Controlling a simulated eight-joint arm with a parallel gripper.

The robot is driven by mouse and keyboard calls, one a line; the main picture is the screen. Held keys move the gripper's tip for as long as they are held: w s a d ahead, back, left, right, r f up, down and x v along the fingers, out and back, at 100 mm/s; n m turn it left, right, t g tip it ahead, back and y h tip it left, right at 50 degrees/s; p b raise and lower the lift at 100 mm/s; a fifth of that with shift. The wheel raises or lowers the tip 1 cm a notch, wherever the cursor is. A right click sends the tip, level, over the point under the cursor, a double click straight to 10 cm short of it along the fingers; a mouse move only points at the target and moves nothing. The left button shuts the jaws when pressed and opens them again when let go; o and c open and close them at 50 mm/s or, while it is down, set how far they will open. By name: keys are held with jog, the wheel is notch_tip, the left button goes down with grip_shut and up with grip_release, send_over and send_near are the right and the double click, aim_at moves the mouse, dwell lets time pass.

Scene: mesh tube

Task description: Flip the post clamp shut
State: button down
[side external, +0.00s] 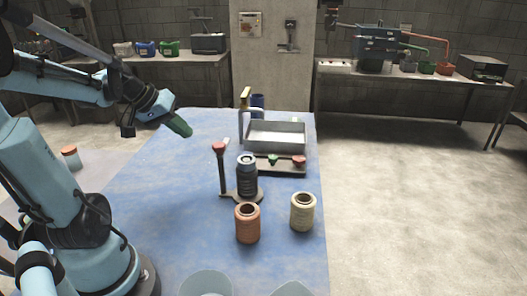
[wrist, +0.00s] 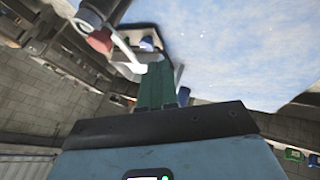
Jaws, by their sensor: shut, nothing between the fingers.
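The post clamp stands on a small base near the middle of the blue table. In the side view it is a dark upright post (side external: 222,175) with a red knob (side external: 218,147) on top and a small pale lever beside the knob. A dark ribbed cylinder (side external: 247,180) with a grey-blue top stands on the same base, right of the post. My gripper (side external: 184,130), with green fingers, is in the air up and left of the knob, apart from it. In the wrist view the shut, empty fingers (wrist: 156,85) point toward a pale bar (wrist: 128,53) by a red knob (wrist: 99,40).
A terracotta spool (side external: 247,225) and a cream spool (side external: 303,213) stand in front. The table's left part (side external: 160,185) is clear.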

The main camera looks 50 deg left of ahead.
aim_at(223, 143)
jog(key=w+d+f, duration=0.3)
jog(key=w+f, duration=0.1)
jog(key=w, duration=0.2)
dwell(0.3)
